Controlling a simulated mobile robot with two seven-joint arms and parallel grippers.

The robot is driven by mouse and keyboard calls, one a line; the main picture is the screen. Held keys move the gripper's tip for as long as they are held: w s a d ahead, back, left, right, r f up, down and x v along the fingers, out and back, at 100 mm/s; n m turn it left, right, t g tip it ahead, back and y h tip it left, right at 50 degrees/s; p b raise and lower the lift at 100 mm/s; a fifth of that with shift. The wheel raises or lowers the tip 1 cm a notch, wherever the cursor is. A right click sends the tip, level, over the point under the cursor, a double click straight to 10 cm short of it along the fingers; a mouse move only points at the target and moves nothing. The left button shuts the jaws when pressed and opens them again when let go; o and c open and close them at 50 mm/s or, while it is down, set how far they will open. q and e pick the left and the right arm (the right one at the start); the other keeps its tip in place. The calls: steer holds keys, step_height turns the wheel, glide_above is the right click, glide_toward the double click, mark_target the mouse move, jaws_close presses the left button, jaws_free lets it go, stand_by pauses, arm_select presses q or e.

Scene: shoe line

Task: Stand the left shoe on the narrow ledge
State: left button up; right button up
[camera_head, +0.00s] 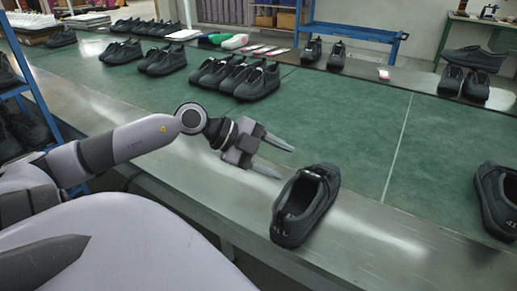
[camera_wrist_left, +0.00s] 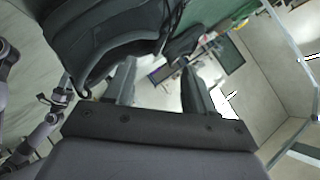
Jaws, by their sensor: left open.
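A black shoe (camera_head: 305,205) with light marks on its heel, which seem to include an L, stands upright, sole down, on the narrow metal ledge (camera_head: 375,250) in front of the green belt. Its toe points away toward the belt. My left gripper (camera_head: 285,163) is open and empty, just left of the shoe's toe, fingers pointing right. In the left wrist view the dark shoe (camera_wrist_left: 100,45) fills the upper left, beside the open fingers (camera_wrist_left: 160,85), with nothing visible between them. My right gripper is not in view.
Another black shoe (camera_head: 497,198) sits at the right edge on the belt. The green belt (camera_head: 350,120) is bare around the middle. Several black shoes (camera_head: 235,77) stand in rows farther back, and a stacked group (camera_head: 468,75) is at the back right.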

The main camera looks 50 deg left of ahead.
arm_select(q)
steer(key=v, duration=0.4)
steer(key=shift+s+p, duration=0.1)
steer(key=shift+p, duration=0.25)
stand_by(0.4)
steer(key=shift+a, duration=0.1)
